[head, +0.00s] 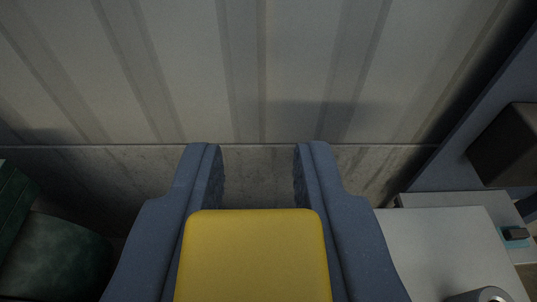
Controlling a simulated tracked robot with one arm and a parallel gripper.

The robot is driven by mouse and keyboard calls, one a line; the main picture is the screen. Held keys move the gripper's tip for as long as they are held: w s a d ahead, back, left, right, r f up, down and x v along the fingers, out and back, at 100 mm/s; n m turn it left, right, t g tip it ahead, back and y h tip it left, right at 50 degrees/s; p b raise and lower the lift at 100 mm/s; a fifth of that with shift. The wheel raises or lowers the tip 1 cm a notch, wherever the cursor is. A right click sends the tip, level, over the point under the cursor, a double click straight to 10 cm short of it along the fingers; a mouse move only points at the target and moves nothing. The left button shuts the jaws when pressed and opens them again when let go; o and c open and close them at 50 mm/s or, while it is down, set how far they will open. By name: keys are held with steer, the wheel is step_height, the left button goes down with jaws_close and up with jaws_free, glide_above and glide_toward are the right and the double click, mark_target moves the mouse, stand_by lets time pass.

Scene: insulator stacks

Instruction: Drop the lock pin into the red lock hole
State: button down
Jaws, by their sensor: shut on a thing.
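My gripper (258,160) shows its two blue-grey fingers in the lower middle of the head view, pointing at the wall. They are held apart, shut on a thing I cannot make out. A yellow block (255,257) in front of the fingers covers the space between their lower parts. The gap between the tips shows only the wall behind. I cannot see the lock pin clearly, and no red lock hole is in view.
A corrugated wall (245,65) with a concrete base (258,180) fills the background. At the right stands a white surface (440,240) with a grey metal ring (490,295) at the bottom edge. A dark box (510,145) is above. A dark green rounded object (50,260) is at lower left.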

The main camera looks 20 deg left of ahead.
steer(key=shift+w+d, duration=0.1)
steer(key=shift+d, duration=0.15)
steer(key=shift+f+b, duration=0.1)
steer(key=shift+b, duration=0.35)
steer(key=shift+f+b, duration=1.65)
steer(key=shift+f, duration=1.15)
steer(key=shift+b, duration=0.6)
steer(key=shift+f+b, duration=1.4)
steer(key=shift+f, duration=1.05)
steer(key=c, duration=1.2)
jaws_free()
steer(key=shift+o, duration=0.2)
steer(key=shift+s, duration=0.25)
